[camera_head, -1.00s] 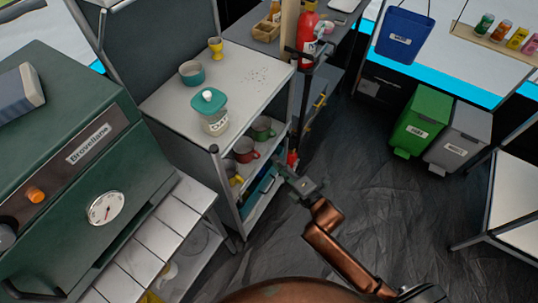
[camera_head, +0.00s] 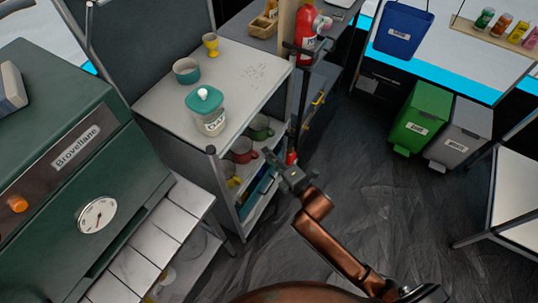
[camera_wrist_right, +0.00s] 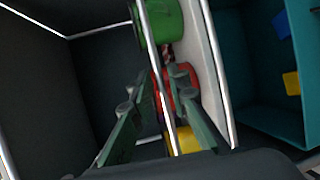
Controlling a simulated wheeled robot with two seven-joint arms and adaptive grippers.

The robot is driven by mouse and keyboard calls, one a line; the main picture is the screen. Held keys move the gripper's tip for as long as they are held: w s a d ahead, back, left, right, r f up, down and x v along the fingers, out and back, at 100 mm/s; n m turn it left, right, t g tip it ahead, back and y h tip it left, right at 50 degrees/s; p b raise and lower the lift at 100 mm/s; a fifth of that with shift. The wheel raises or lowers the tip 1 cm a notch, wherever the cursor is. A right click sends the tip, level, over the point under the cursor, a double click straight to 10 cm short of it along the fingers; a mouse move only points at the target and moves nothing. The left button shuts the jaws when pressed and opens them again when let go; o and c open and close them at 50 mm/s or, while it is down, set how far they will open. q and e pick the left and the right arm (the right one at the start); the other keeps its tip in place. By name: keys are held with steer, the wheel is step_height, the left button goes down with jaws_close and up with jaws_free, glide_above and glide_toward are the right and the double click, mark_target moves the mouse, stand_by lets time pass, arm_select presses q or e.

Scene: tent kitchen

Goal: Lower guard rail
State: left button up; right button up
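The shelf unit (camera_head: 225,205) stands left of centre in the head view, with mugs on a shelf below its top. My right gripper (camera_head: 280,163) is at its right-hand open side, near the mugs. In the right wrist view the gripper (camera_wrist_right: 160,105) has its two green fingers spread apart. A thin metal bar, which looks like the guard rail (camera_wrist_right: 153,65), runs between the fingers in front of the mugs. I cannot tell whether a finger touches it. In the head view I cannot make the rail out clearly. My left gripper is not in view.
A green mug (camera_wrist_right: 160,20), a red mug (camera_wrist_right: 178,85) and a yellow mug (camera_wrist_right: 182,140) sit behind the bar. A teal bin (camera_wrist_right: 258,70) is beside them. A jar (camera_head: 208,112) stands on the top. Dark floor (camera_head: 375,190) to the right is clear.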

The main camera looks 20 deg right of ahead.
jaws_close()
stand_by(0.3)
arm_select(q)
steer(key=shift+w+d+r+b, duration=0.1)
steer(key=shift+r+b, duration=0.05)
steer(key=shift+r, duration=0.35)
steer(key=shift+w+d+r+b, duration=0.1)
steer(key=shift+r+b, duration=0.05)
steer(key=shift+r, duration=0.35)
arm_select(e)
step_height(320, 180, down, 4)
steer(key=shift+o, duration=1.5)
jaws_free()
